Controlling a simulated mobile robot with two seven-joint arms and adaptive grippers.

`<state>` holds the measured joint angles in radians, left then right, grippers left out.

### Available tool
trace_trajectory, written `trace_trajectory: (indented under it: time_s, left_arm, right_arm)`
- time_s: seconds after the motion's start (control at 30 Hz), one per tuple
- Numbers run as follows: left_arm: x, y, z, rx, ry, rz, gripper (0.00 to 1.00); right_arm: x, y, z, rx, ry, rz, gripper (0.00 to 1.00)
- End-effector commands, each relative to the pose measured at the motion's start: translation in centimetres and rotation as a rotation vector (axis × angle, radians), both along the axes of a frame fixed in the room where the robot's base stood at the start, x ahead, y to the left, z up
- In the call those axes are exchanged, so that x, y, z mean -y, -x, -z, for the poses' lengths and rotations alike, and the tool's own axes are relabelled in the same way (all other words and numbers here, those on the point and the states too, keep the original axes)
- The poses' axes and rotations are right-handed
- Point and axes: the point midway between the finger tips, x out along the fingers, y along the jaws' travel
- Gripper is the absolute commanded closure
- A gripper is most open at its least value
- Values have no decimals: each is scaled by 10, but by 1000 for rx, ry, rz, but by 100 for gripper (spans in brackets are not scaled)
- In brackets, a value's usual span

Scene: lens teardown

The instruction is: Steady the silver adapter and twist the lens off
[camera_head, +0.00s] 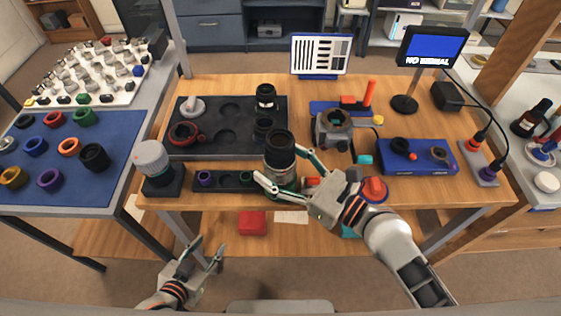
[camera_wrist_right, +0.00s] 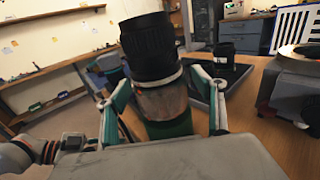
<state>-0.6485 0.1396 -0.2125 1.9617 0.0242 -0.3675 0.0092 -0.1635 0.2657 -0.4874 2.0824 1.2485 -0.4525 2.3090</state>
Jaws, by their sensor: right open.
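The black lens (camera_head: 280,142) stands upright at the table's front middle, on top of the silver adapter (camera_wrist_right: 162,102). In the right wrist view the lens (camera_wrist_right: 150,48) rises above a pale ring, with the greyish adapter and a green part below. My right gripper (camera_head: 279,165) is open, with one finger on each side of the adapter; it also shows in the right wrist view (camera_wrist_right: 157,82). Whether the fingers touch it, I cannot tell. My left gripper (camera_head: 208,247) is open and empty, low in front of the table, apart from the lens. The adapter's lower part is partly hidden in the head view.
A black tray (camera_head: 215,139) with lens parts lies behind left. A grey-topped cylinder (camera_head: 152,160) stands at the front left corner. A camera body (camera_head: 333,130) stands right of the lens, and a blue box (camera_head: 418,160) farther right. A low black rack (camera_head: 229,182) sits left.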

Motion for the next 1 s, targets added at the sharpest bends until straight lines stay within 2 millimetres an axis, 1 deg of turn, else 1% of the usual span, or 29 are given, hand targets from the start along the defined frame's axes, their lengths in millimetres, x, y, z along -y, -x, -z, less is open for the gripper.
trace_trajectory:
  time_s: [0.17,0.27,0.63,0.83,1.0]
  left_arm:
    - [0,0,0,0,-1,1,60]
    - [0,0,0,0,0,0,60]
    - [0,0,0,0,0,0,60]
    - [0,0,0,0,0,0,60]
    - [0,0,0,0,0,0,60]
  right_arm:
    - [5,4,1,0,3,-1,32]
    - [15,12,1,-1,3,-1,32]
    - [59,48,2,-4,5,-2,32]
    - [77,63,2,-4,7,-1,32]
    - [85,69,1,-5,1,0,32]
